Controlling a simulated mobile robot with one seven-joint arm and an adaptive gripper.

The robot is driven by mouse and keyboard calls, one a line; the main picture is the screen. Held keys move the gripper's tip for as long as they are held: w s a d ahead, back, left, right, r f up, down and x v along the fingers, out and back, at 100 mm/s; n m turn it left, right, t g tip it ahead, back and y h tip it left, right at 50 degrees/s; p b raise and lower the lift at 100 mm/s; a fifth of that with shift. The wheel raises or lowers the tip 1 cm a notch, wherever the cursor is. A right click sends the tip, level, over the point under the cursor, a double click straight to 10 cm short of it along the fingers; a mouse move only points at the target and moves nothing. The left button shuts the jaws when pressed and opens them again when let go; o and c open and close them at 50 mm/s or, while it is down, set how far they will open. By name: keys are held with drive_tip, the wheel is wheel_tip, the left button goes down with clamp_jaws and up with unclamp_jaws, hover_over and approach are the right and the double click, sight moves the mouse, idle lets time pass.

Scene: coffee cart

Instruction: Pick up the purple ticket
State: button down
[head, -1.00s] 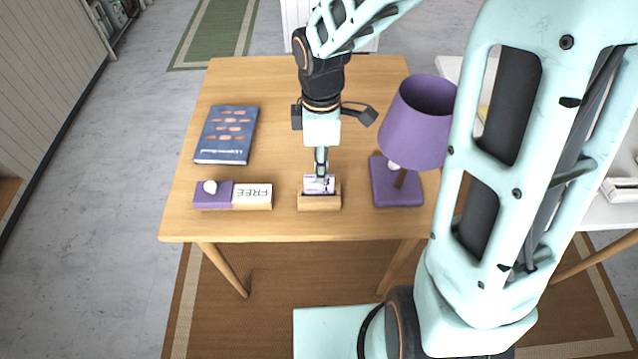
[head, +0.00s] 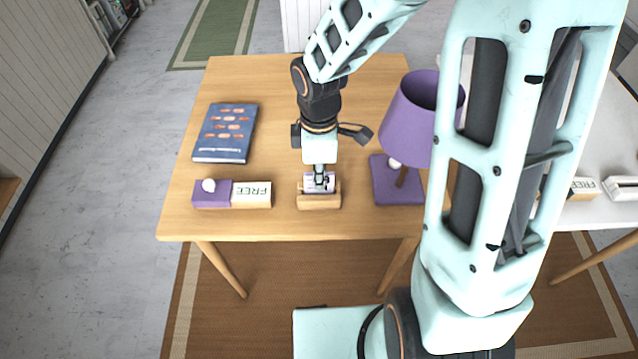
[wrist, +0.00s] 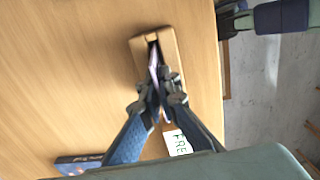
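The purple ticket (head: 312,184) stands upright in the slot of a small wooden holder (head: 319,202) near the front edge of the table. In the wrist view the ticket (wrist: 153,60) shows as a thin pale strip, edge-on, in the holder (wrist: 139,48). My gripper (head: 320,182) is at the ticket, pointing down. In the wrist view my gripper (wrist: 161,84) has its fingertips close together, one on each side of the ticket, and looks shut on it. The fingers hide part of the ticket. The ticket is still in the holder.
A purple lamp (head: 410,120) stands close to the right of the holder. To the left are a purple-and-wood block marked FREE (head: 252,195) and a blue book (head: 226,133). The back middle of the wooden table (head: 250,80) is bare.

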drive_tip(key=shift+r, duration=0.1)
drive_tip(key=w+d+r+p, duration=0.3)
drive_tip(key=w+r, duration=0.3)
drive_tip(key=r, duration=0.3)
drive_tip(key=w+d+r+p, duration=0.4)
drive_tip(key=w+r, duration=0.2)
drive_tip(key=r, duration=0.3)
drive_tip(key=shift+d, duration=0.15)
idle(0.4)
drive_tip(key=shift+f, duration=0.1)
